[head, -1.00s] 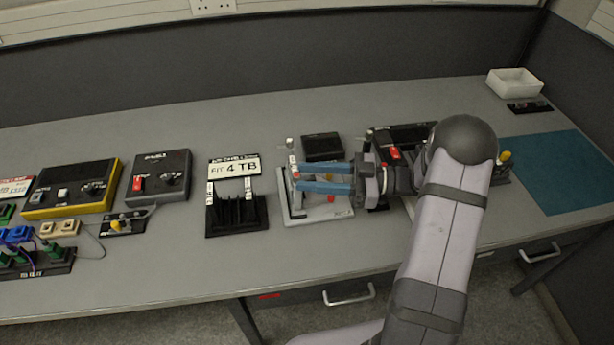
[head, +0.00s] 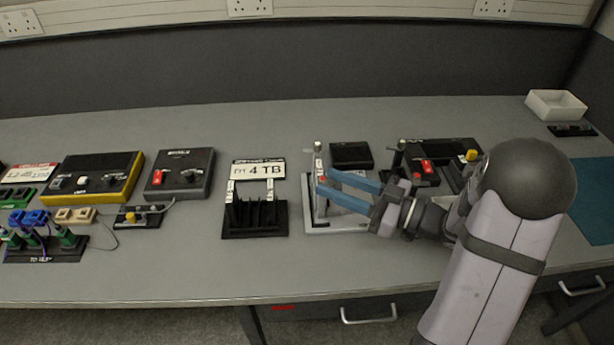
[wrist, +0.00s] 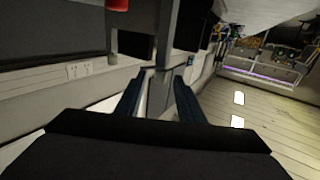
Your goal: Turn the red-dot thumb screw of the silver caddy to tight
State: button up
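The silver caddy (head: 318,228), a light grey frame, lies on the bench right of the black rack, partly hidden by my gripper. A post with a round silver knob (head: 318,146) and white labels stands at its left side. A small red spot (head: 322,180) shows on the post beside my fingertips; whether it is the screw's red dot is too small to tell. My gripper (head: 325,182) has its blue fingers apart above the caddy, tips close to the post; contact cannot be told. In the wrist view the fingers (wrist: 158,88) are apart, with a light grey upright piece between or beyond them.
A black rack (head: 255,222) with a "4 TB" sign stands left of the caddy. A black box (head: 352,155) lies behind it. Bare bench lies in front of the caddy.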

aim_at(319, 179)
jog(key=shift+p+x, duration=0.5)
jog(key=shift+x, duration=3.05)
jog(key=shift+c, duration=0.4)
grip_shut()
